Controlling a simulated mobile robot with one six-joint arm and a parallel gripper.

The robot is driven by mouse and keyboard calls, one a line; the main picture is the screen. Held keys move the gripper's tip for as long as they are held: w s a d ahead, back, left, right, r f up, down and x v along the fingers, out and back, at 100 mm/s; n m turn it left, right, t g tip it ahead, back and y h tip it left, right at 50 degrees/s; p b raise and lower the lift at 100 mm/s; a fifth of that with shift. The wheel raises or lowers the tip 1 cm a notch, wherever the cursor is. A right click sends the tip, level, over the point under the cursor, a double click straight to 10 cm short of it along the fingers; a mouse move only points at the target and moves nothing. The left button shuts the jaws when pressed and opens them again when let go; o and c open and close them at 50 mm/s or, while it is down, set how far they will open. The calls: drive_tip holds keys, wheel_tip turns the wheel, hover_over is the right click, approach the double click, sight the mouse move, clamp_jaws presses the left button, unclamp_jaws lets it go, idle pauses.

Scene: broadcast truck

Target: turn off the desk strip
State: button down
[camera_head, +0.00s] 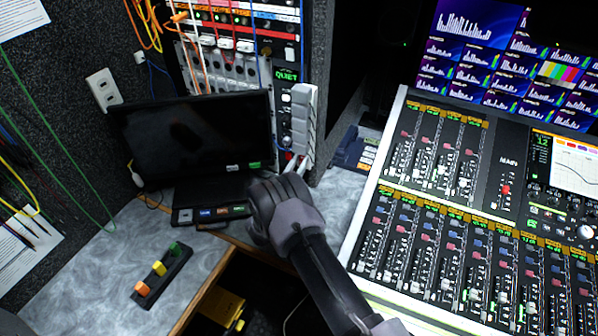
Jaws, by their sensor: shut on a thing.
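A pale grey strip (305,120), which looks like the desk strip, stands upright on the side of the equipment rack, right of the dark monitor. A small red spot (290,155), perhaps its switch, shows at its lower end. My gripper (295,166) reaches up from below, its pale fingertips at the strip's lower end by the red spot. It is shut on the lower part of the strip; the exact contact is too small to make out. My dark wrist hides the desk just below.
The monitor (195,140) stands close on the left, with a row of small labelled buttons (210,213) below it. A large mixing console (470,210) fills the right. A black block with coloured knobs (163,275) lies on the grey desk (100,290). Cables hang at left.

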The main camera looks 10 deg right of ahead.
drive_tip(key=b, duration=0.1)
drive_tip(key=t+h+b, duration=0.1)
drive_tip(key=b, duration=0.1)
drive_tip(key=shift+s+f, duration=0.1)
drive_tip(key=shift+f, duration=0.2)
drive_tip(key=c, duration=1.3)
unclamp_jaws()
drive_tip(key=p+v, duration=0.3)
drive_tip(key=v, duration=0.9)
drive_tip(key=shift+f, duration=0.2)
